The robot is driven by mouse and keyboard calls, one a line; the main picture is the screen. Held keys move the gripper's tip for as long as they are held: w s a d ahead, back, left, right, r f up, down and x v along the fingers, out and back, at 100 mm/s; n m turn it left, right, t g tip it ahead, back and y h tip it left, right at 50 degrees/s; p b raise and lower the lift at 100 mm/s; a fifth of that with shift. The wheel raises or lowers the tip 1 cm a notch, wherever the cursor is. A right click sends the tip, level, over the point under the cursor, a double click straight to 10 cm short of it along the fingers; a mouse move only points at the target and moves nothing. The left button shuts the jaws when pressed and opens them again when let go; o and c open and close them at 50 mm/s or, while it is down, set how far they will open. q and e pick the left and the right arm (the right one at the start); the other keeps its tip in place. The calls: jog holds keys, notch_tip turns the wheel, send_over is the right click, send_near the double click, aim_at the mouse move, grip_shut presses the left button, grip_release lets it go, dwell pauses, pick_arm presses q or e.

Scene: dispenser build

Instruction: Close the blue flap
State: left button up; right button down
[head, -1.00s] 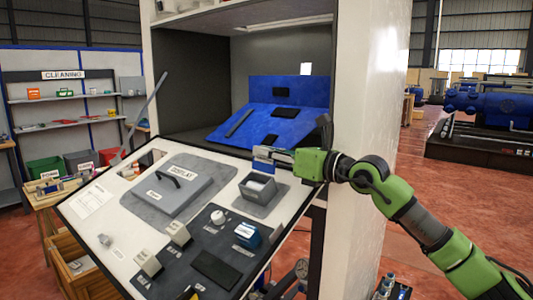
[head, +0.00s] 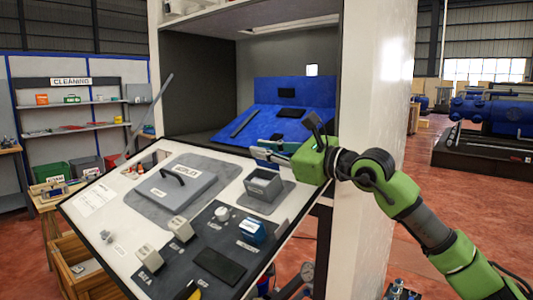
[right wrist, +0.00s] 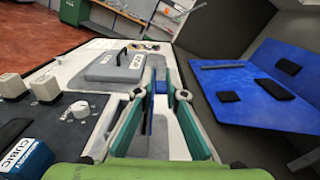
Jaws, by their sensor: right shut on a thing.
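My right gripper (head: 268,152) reaches in from the right, above the back edge of the tilted white worktop (head: 135,250). In the right wrist view its two green-sided fingers (right wrist: 160,82) close on a small blue piece (right wrist: 159,122), mostly hidden between them. I cannot tell if this piece is the flap. A grey open-topped box (head: 264,186) stands on the worktop just below the gripper, apart from it. A large sloped blue panel (head: 262,122) with dark pads lies in the cabinet behind; it also shows in the right wrist view (right wrist: 245,98). My left gripper is out of view.
A grey display lid (head: 178,190) with a black handle lies on the worktop. A dark panel (head: 200,270) holds white blocks, a knob (head: 222,213) and a blue item (head: 252,232). The white cabinet side (head: 375,90) rises close behind my right arm.

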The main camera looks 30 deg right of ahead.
dwell(0.3)
jog(key=c, duration=2.1)
grip_release()
jog(key=shift+w, duration=0.1)
jog(key=v, duration=1.2)
jog(key=shift+f, duration=0.1)
